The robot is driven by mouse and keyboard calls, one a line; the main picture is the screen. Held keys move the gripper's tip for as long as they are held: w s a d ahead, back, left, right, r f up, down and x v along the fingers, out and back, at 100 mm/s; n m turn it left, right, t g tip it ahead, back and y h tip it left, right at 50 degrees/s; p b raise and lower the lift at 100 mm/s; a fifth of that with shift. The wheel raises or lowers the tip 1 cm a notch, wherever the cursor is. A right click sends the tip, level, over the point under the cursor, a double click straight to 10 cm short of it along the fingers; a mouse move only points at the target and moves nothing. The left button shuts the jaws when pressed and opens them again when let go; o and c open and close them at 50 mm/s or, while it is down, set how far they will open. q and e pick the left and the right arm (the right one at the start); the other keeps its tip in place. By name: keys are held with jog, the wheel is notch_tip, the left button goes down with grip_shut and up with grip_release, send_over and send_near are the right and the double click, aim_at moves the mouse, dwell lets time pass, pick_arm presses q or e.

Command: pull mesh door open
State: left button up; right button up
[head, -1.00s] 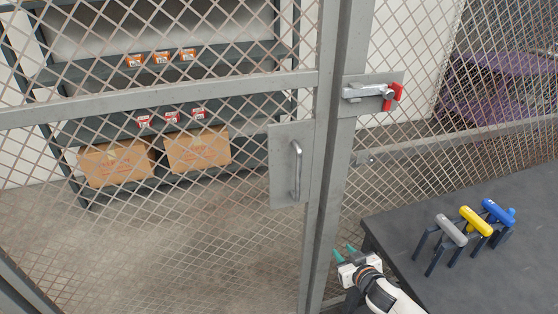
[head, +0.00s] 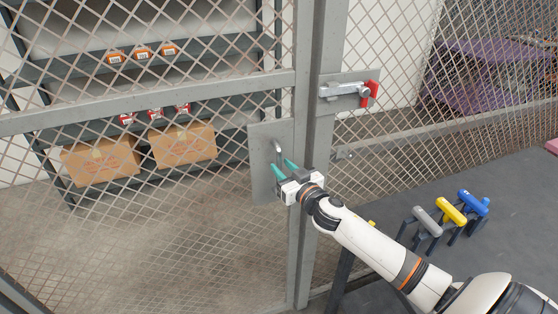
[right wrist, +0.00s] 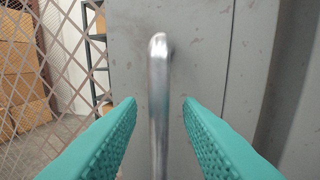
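The grey mesh door (head: 150,107) fills the left half of the head view and stands in line with its post. Its handle plate (head: 263,150) carries a vertical metal pull handle (head: 278,148), partly hidden by my right gripper. My right gripper (head: 283,168) is open at the handle. In the right wrist view the handle (right wrist: 158,100) stands between its two teal fingers (right wrist: 158,118), with a gap on each side. A latch with a red end (head: 370,94) sits on the post to the right. My left gripper is not in view.
A dark table (head: 480,215) stands at the right, under my right arm. It bears grey (head: 427,222), yellow (head: 451,211) and blue (head: 473,202) T-handled tools. Behind the mesh, shelves hold cardboard boxes (head: 183,146) and small cartons. The floor by the door is clear.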

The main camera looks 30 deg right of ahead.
jog(key=shift+w, duration=1.25)
grip_shut()
jog(key=shift+s+f, duration=0.1)
